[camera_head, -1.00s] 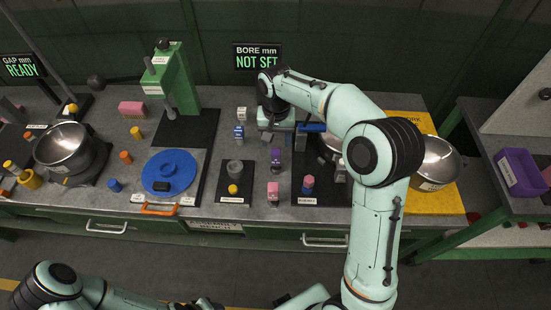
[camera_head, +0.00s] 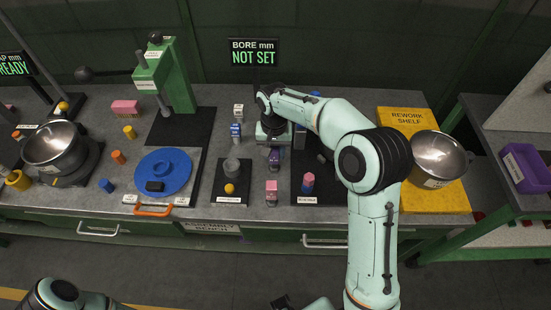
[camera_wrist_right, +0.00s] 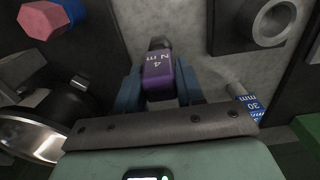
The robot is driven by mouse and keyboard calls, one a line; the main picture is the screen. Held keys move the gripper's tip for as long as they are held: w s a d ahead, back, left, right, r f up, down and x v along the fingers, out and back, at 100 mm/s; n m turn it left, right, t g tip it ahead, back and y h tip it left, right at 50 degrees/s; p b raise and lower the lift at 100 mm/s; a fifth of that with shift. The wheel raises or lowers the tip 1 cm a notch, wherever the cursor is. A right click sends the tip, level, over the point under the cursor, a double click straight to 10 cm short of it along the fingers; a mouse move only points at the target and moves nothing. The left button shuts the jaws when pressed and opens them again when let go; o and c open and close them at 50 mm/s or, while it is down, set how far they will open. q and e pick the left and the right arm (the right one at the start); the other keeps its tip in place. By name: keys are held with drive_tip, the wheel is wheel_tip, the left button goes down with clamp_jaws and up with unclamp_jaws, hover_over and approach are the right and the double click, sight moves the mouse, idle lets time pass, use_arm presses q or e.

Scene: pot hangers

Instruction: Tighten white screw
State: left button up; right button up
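My right gripper (camera_head: 273,140) is over the bench in the head view, at the purple block-shaped tool (camera_head: 274,159). In the right wrist view, its two blue fingers (camera_wrist_right: 161,88) stand on either side of this tool (camera_wrist_right: 159,72), which is marked "4 Nm". The fingers look very close to its sides; whether they grip it, I cannot tell. The tool is upright with a grey end. I cannot make out a white screw in either view. My left arm shows only at the lower left of the head view; its gripper is out of frame.
A pink-topped tool (camera_head: 271,190) and a pink-and-blue one (camera_head: 308,181) stand nearby. A blue "30 mm" piece (camera_head: 235,132) is left of the gripper. The bore sign (camera_head: 253,52) reads "NOT SET".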

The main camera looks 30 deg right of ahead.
clamp_jaws()
use_arm(q)
drive_tip(key=shift+w+r+p, duration=0.35)
drive_tip(key=shift+r+p, duration=0.15)
drive_tip(key=shift+r, duration=0.15)
use_arm(e)
drive_tip(key=shift+r, duration=0.8)
drive_tip(key=shift+r+p, duration=0.7)
drive_tip(key=shift+r, duration=0.5)
use_arm(q)
drive_tip(key=shift+w+r+p, duration=0.45)
drive_tip(key=shift+w+r, duration=0.35)
drive_tip(key=shift+r, duration=0.25)
drive_tip(key=shift+w+r+p, duration=0.45)
drive_tip(key=shift+w+r, duration=0.3)
drive_tip(key=shift+r, duration=0.3)
use_arm(e)
drive_tip(key=shift+r, duration=1.8)
